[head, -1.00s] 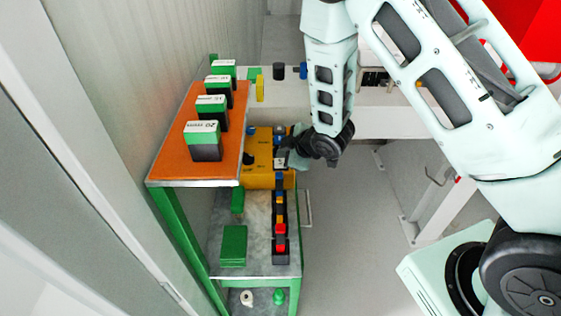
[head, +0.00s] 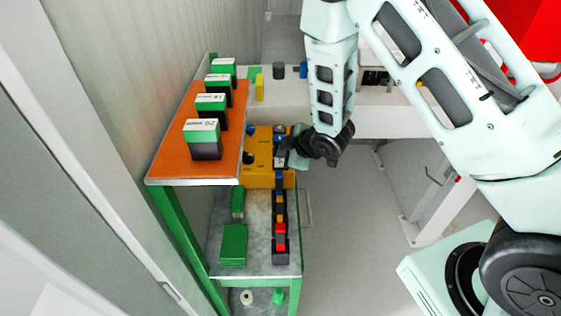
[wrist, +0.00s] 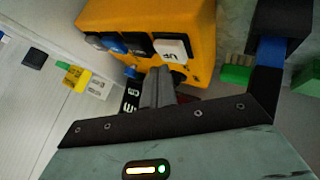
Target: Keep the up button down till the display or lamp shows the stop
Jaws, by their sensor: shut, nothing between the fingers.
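The yellow control box (head: 262,160) sits beside the orange shelf in the head view, and its face fills the top of the wrist view (wrist: 205,18). On it is a white button (wrist: 172,48) with letters that look like "UP". A black button (wrist: 138,42) and a blue button (wrist: 112,42) sit left of it. My gripper (wrist: 160,72) is shut and empty, its fingertips close to the box just below the white and black buttons; I cannot tell whether they touch. A dark display or label (wrist: 131,98) with white characters is partly hidden by my fingers. No lit lamp can be made out on the box.
The orange shelf (head: 175,165) holds several green-and-black labelled blocks (head: 203,138). Below, a grey shelf (head: 258,255) carries green blocks and a black rack (head: 280,255) with coloured pieces. Open floor (head: 345,245) lies to the right.

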